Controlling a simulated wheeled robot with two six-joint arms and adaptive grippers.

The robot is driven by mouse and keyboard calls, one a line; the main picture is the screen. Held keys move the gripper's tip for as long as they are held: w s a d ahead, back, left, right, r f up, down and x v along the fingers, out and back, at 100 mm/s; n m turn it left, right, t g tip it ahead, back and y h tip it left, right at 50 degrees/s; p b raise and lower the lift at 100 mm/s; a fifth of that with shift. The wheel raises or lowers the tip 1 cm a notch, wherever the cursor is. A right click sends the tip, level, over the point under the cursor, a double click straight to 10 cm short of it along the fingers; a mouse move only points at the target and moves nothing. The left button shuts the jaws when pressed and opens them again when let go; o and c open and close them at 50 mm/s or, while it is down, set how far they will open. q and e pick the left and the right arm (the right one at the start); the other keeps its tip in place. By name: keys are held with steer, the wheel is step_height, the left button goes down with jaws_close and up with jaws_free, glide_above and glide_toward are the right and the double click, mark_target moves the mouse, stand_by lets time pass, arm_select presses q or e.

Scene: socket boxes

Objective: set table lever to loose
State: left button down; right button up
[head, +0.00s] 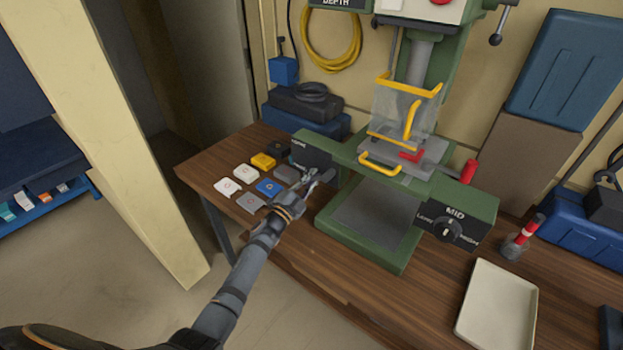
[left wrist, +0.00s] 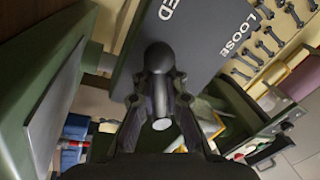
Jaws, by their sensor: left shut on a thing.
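The table lever shows in the left wrist view as a dark round knob (left wrist: 158,57) in front of a dark label panel (left wrist: 205,40). The panel reads LOOSE on the right and a word ending in ED on the left. The knob sits below and between the two words. My left gripper (left wrist: 159,82) is shut on the lever just at the knob. In the head view my left gripper (head: 318,180) is at the left end of the green drill press table (head: 375,170), by the dark panel (head: 313,153). The lever is too small and covered to tell there.
Several small coloured boxes (head: 268,187) lie on the wooden bench (head: 330,270) left of my gripper. A clear guard with yellow bars (head: 405,105) stands over the press table. A MID dial (head: 447,230) is at its right end. A pale tray (head: 497,305) lies at the right.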

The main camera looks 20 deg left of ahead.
mark_target(321, 159)
arm_select(q)
steer(key=shift+w+m, duration=0.1)
steer(key=shift+m, duration=0.2)
steer(key=shift+w+a+r+m+h, duration=0.1)
steer(key=shift+a+r+m+h, duration=0.1)
steer(key=shift+m, duration=0.4)
steer(key=shift+a+r+m+h, duration=0.1)
steer(key=shift+r+m, duration=0.1)
steer(key=shift+m, duration=0.4)
steer(key=r+m, duration=0.1)
steer(key=m, duration=0.1)
steer(key=m+g+h, duration=0.1)
steer(key=m, duration=0.1)
steer(key=shift+r+m, duration=0.3)
steer(key=shift+r, duration=0.1)
steer(key=r+m, duration=0.1)
steer(key=m, duration=0.1)
steer(key=r+m+g+h, duration=0.1)
steer(key=m, duration=0.1)
steer(key=shift+d+m+p, duration=0.1)
steer(key=shift+m+p, duration=0.2)
steer(key=shift+p, duration=0.1)
steer(key=shift+d+r+m, duration=0.2)
steer(key=shift+r+m, duration=0.1)
steer(key=shift+m, duration=0.8)
